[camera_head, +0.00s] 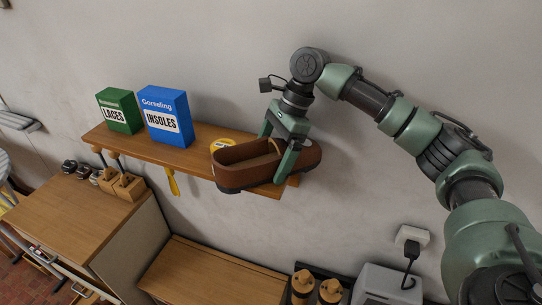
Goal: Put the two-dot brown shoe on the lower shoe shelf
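A brown shoe (243,175) with an open top and dark sole is at the right end of a wooden wall shelf (196,158), covering part of its front edge. I cannot tell whether it touches the shelf, and I see no dots on it. My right gripper (277,154) reaches down from above with its fingers across the shoe and appears shut on it. My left gripper is not in view. I cannot tell which shelf is the lower shoe shelf.
A green LACES box (119,111), a blue INSOLES box (165,117) and a yellow tin (222,144) stand on the shelf. A yellow strip (173,183) hangs below it. Wooden cabinets (215,272) are below, with a wall socket (412,235) at the right.

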